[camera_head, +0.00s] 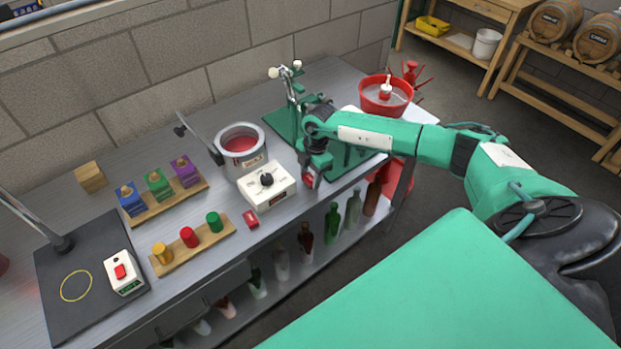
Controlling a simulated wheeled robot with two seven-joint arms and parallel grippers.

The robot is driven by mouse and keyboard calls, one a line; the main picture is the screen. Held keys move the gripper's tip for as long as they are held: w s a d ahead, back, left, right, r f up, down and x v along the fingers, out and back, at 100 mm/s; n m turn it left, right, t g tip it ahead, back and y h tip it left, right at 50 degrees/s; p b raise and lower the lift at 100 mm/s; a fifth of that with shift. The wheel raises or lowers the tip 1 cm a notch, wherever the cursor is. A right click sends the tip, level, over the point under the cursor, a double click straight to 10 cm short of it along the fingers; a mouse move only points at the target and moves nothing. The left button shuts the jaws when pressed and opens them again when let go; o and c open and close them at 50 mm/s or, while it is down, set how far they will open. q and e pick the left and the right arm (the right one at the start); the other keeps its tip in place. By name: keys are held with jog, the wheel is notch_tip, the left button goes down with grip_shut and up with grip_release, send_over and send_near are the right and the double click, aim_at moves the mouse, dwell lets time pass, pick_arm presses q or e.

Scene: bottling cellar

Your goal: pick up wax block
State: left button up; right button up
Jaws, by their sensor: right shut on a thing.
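My right gripper (313,176) points down near the front edge of the steel bench, right of the white control box. It is shut on a small red block (308,180), which looks like a wax block; the fingers hide part of it. Another small red block (250,219) lies on the bench in front of the control box, apart from the gripper. My left gripper is not in view.
A pot of red wax (241,145) stands behind the white control box (266,187). A green bottling stand (290,110) and a red tub (386,95) are near my right arm. Racks of coloured pieces (165,210) stand left. Bottles fill the lower shelf.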

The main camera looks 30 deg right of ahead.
notch_tip(320, 180, up, 19)
jog(key=b, duration=0.4)
jog(key=shift+b, duration=0.35)
